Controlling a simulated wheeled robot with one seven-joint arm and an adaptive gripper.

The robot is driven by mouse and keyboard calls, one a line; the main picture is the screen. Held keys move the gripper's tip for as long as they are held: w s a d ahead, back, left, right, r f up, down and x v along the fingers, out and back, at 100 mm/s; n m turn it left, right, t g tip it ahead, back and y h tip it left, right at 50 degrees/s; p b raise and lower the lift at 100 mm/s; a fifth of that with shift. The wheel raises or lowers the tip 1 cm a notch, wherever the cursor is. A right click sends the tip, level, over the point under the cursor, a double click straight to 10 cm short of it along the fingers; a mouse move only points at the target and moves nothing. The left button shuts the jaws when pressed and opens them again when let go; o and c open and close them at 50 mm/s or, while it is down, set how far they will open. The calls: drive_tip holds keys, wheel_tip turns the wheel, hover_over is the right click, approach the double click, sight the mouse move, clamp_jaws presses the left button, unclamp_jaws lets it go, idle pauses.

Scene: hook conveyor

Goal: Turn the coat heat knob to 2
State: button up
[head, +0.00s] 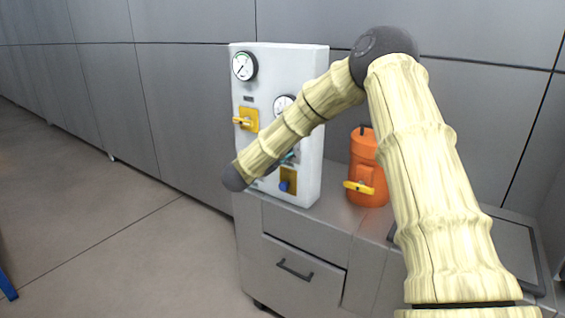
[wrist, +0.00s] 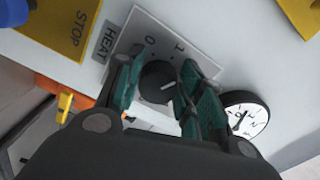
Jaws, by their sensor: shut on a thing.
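The heat knob (wrist: 157,82) is a dark round knob with a short pale mark on its face. It sits on a light dial plate (wrist: 166,38) where 0 and 1 can be read; the other numbers are hidden behind my fingers. A grey HEAT label (wrist: 108,43) is beside the plate. My gripper (wrist: 163,84) has its teal fingers on either side of the knob, shut on it. I cannot tell exactly which number the mark points to. In the head view my arm covers the knob, and only a bit of teal finger shows.
The white panel (head: 278,60) stands on a grey cabinet (head: 290,240). It carries gauges (head: 244,66), a yellow plate with a valve handle (head: 243,121) and a blue knob (head: 284,186). A yellow STOP plate (wrist: 70,24) is near the knob. An orange canister (head: 362,150) stands to the right.

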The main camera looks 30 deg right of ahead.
drive_tip(key=shift+f+m+b, duration=0.15)
drive_tip(key=shift+m+b, duration=1.35)
drive_tip(key=shift+b, duration=0.35)
drive_tip(key=o, duration=0.8)
drive_tip(key=shift+o, duration=1)
drive_tip(key=shift+r, duration=0.2)
drive_tip(key=shift+a, duration=0.15)
drive_tip(key=v, duration=1.1)
drive_tip(key=shift+s+a, duration=0.2)
drive_tip(key=shift+a, duration=0.15)
